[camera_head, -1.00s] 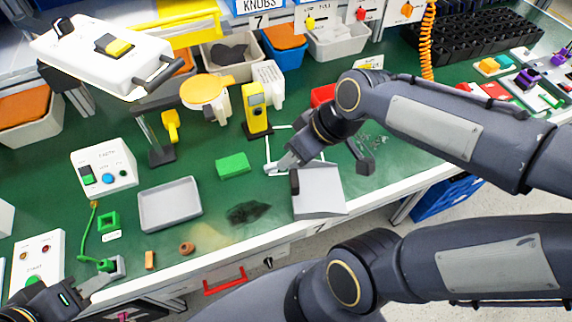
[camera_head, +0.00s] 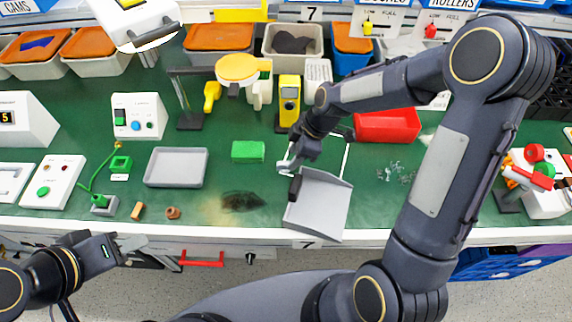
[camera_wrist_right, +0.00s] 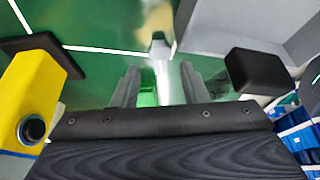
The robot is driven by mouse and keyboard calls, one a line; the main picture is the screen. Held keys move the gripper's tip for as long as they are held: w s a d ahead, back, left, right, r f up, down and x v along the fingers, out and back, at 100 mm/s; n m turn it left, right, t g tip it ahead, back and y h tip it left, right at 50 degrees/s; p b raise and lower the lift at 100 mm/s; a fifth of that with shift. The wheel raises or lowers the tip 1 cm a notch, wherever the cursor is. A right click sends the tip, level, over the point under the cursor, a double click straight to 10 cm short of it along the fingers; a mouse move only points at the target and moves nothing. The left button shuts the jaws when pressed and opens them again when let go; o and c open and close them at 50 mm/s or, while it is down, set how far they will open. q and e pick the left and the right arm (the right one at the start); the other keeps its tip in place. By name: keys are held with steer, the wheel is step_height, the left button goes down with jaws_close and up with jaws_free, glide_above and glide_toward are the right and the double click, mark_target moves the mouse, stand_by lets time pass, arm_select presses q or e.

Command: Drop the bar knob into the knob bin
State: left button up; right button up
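The beige bin (camera_head: 267,50) with dark pieces (camera_head: 293,42) in it stands in the back row; it stood under the KNOBS label in the earlier head view. I cannot clearly pick out the bar knob. My right gripper (camera_head: 287,166) is low over the mat, just left of the grey dustpan (camera_head: 318,207). In the right wrist view its two fingers (camera_wrist_right: 160,88) are apart, with a pale upright shape (camera_wrist_right: 160,52) between or beyond them; I cannot tell what it is. My left gripper (camera_head: 122,242) is in front of the bench edge; its finger gap is unclear.
A yellow device (camera_head: 289,98) stands behind my right gripper, and a red tray (camera_head: 387,126) lies to its right. A green block (camera_head: 248,151) and an empty grey tray (camera_head: 176,167) lie to the left. A brown block (camera_head: 137,211) and brown ring (camera_head: 172,213) lie near the front edge.

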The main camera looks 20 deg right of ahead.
mark_target(285, 166)
steer(key=x, duration=0.3)
steer(key=shift+f, duration=0.1)
steer(key=shift+c, duration=0.3)
jaws_close()
